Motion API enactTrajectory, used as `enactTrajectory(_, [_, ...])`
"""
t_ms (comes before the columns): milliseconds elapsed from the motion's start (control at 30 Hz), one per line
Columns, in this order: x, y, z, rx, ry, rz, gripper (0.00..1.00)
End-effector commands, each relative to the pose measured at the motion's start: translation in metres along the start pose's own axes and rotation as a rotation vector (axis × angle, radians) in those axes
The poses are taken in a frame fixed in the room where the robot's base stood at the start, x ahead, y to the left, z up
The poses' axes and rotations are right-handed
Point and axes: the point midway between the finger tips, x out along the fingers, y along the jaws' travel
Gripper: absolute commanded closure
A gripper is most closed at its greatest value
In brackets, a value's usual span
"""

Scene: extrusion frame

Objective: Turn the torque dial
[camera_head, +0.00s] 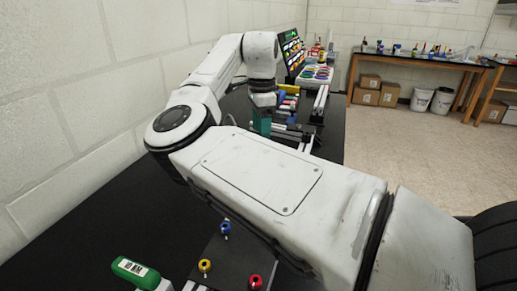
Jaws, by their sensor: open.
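A green handle (134,272) with a white label, which seems to read "10 NM", lies at the lower left on the black table. A torque dial on it cannot be made out. My gripper (263,114) is at the far end of my arm, pointing down over the extrusion frame (300,134) further along the table. It is open, but its fingers are small and partly unclear. A teal shape (263,126) shows just below it; I cannot tell whether they touch. The handle is far from my gripper, near the camera.
Blue (225,227), yellow (204,265) and red (255,281) knobs stand near the handle. A tray of coloured parts (316,74) and a dark bin panel (292,52) are at the far end. A white wall (75,90) runs close along the left. My arm hides the table's middle.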

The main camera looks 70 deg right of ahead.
Motion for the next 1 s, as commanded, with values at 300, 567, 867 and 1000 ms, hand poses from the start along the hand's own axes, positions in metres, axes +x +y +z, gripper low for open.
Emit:
enactTrajectory(300, [0.054,0.0,0.0,-0.001,0.0,0.001,0.39])
enactTrajectory(567, [0.072,0.0,0.0,-0.001,0.001,0.0,0.39])
enactTrajectory(867, [0.072,0.0,0.0,-0.001,0.001,0.0,0.43])
enactTrajectory(1000, [0.072,0.0,0.0,0.0,0.001,0.0,0.56])
